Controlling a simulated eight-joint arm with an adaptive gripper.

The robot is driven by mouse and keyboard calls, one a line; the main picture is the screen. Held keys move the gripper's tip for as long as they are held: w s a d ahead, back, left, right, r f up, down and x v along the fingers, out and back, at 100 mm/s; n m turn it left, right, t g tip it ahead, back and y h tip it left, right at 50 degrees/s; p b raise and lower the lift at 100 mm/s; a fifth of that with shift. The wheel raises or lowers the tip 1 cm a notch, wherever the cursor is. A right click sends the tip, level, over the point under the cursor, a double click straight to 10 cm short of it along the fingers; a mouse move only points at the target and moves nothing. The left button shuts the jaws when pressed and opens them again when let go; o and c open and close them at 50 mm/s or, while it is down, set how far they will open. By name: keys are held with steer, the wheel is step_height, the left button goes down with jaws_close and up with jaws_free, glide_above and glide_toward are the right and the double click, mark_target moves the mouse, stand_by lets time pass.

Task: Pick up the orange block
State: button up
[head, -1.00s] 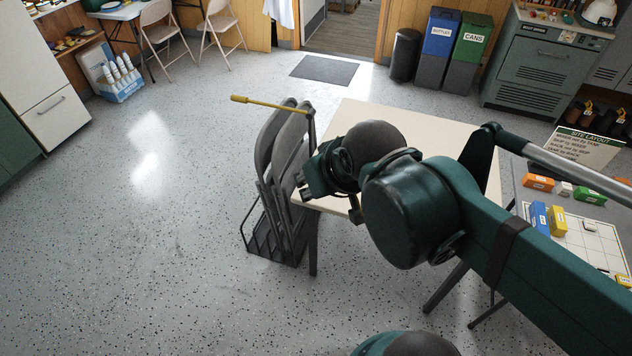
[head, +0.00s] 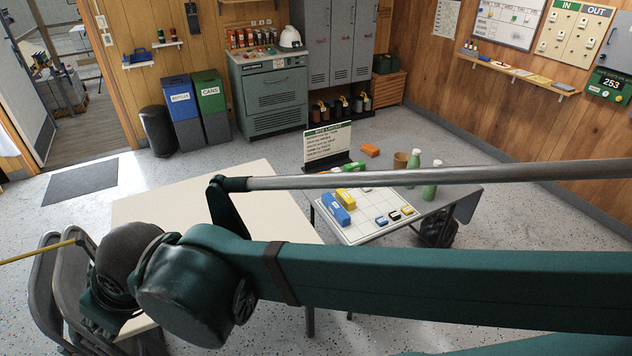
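Small coloured pieces in front of the sign are partly hidden by my arm's rod, so I cannot tell how many are orange. My arm crosses the lower picture from the right. Its wrist end is at the lower left, over the near-left part of the cream table (head: 150,205) and well away from the orange block. My gripper (head: 103,303) is dark and bunched against the wrist. Its fingers cannot be made out.
A blue block (head: 336,212) and a yellow block (head: 350,194) lie on a white grid board (head: 362,230). Green bottles (head: 430,182) and a brown cup (head: 400,160) stand behind it. Folded chairs (head: 45,290) with a yellow rod (head: 40,251) stand at left.

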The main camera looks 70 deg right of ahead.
stand_by(0.4)
steer(key=o, duration=0.4)
steer(key=shift+c, duration=0.2)
steer(key=shift+w+d+r, duration=0.1)
